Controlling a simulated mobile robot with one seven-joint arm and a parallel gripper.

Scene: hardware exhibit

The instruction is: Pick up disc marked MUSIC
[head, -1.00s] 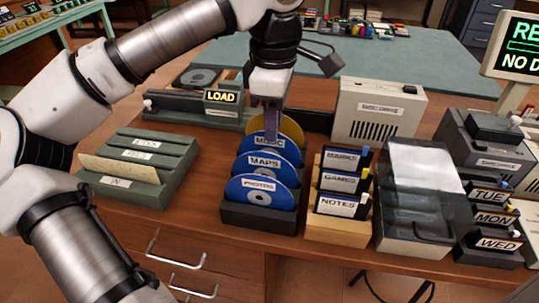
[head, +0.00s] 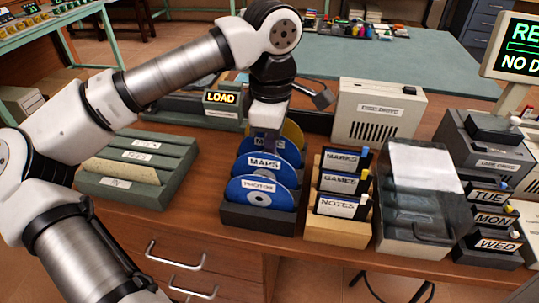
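The blue disc marked MUSIC (head: 290,151) stands upright in a dark slotted rack (head: 260,219), behind the blue discs marked MAPS (head: 285,173) and PHOTOS (head: 262,199). The fingertips overlap the disc in the picture. I cannot tell whether they are closed on it, as the gap between them does not show.
Right of the rack is a wooden holder (head: 336,232) with labelled disks, then a clear-lidded box (head: 418,242). Left is a green slotted tray (head: 120,185). Behind stand a LOAD unit (head: 221,98) and a beige disc drive (head: 380,112). Bare desk shows between tray and rack.

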